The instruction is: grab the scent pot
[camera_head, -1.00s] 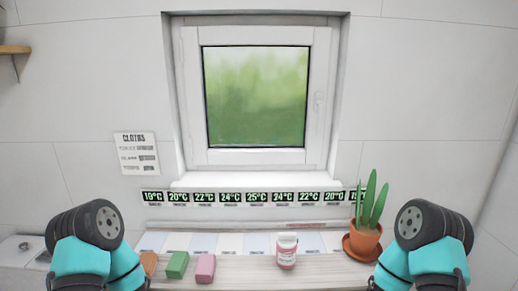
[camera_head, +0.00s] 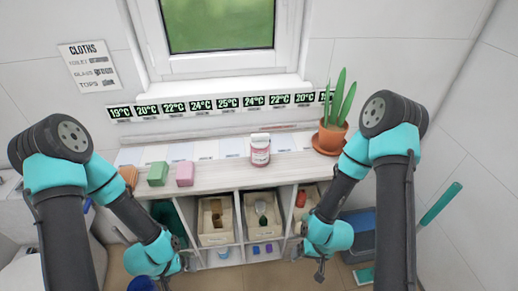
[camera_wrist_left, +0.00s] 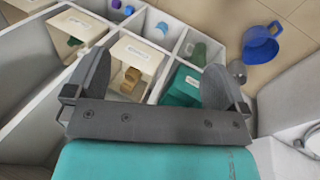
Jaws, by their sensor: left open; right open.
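A small jar (camera_head: 260,150) with a white lid and a pink-red label stands upright on the cart's pale wooden top, right of centre; it looks like the scent pot, but I cannot read its label. My left gripper (camera_wrist_left: 155,82) is open and empty, pointing down over the cart's lower compartments in the left wrist view. In the head view it hangs low at the left, in front of the cart and well away from the jar. My right gripper (camera_head: 320,266) is open, low in front of the cart's right part, also apart from the jar.
A green block (camera_head: 157,174) and a pink block (camera_head: 184,174) lie left of the jar. A potted plant (camera_head: 331,135) stands at the right end. Below are open compartments with bins (camera_head: 215,235). A blue mug (camera_wrist_left: 261,44) is on the floor.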

